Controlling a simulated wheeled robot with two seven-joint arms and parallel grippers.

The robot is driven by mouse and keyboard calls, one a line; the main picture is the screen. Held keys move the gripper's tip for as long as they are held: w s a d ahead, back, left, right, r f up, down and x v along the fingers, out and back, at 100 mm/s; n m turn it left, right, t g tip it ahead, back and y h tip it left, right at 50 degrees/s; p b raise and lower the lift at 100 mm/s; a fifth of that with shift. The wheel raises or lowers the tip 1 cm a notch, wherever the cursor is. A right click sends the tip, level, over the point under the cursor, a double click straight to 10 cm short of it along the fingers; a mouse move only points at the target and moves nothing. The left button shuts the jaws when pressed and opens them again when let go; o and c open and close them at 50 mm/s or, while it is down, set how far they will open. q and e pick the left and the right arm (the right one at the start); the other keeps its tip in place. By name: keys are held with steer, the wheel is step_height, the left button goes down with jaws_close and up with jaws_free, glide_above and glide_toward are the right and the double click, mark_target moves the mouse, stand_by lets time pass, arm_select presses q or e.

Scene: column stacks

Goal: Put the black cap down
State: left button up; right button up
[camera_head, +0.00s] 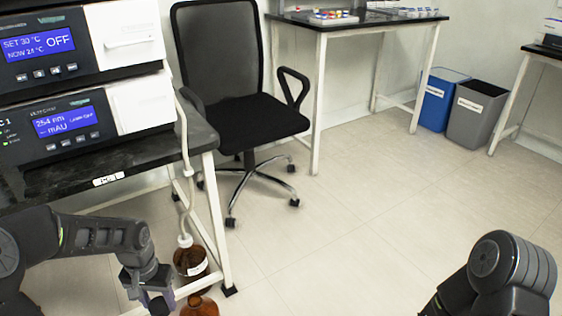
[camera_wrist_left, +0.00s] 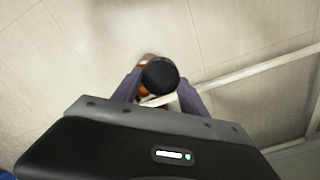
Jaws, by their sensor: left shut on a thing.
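The black cap (camera_wrist_left: 160,75) is round and dark, between the two fingers of my left gripper (camera_wrist_left: 159,90) in the left wrist view. The gripper is shut on it. In the head view my left gripper (camera_head: 150,299) is at the lower left, low beside the bench, just left of the bottles. I cannot clearly make out the cap there. Only part of my right arm shows at the lower right; its gripper is out of frame.
A brown bottle (camera_head: 190,261) with a tube in its white top stands by the bench leg. Another brown bottle (camera_head: 200,307) is in front, cut by the frame. The black bench (camera_head: 140,160) carries instruments. An office chair (camera_head: 245,115) stands behind. The middle floor is clear.

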arm_select(q)
steer(key=w+d+r, duration=0.5)
steer(key=d+r, duration=0.2)
steer(key=r, duration=0.3)
steer(key=w+d+r, duration=0.5)
steer(key=d+r, duration=0.3)
steer(key=r, duration=0.2)
step_height(320, 180, up, 18)
steer(key=s+p, duration=0.1)
steer(key=p, duration=2.7)
steer(key=shift+s+a, duration=0.2)
steer(key=shift+s, duration=0.2)
arm_select(e)
step_height(320, 180, up, 28)
steer(key=s+a, duration=0.1)
steer(key=shift+s+a+r, duration=0.2)
steer(key=shift+s+a, duration=0.15)
arm_select(q)
steer(key=shift+a, duration=0.1)
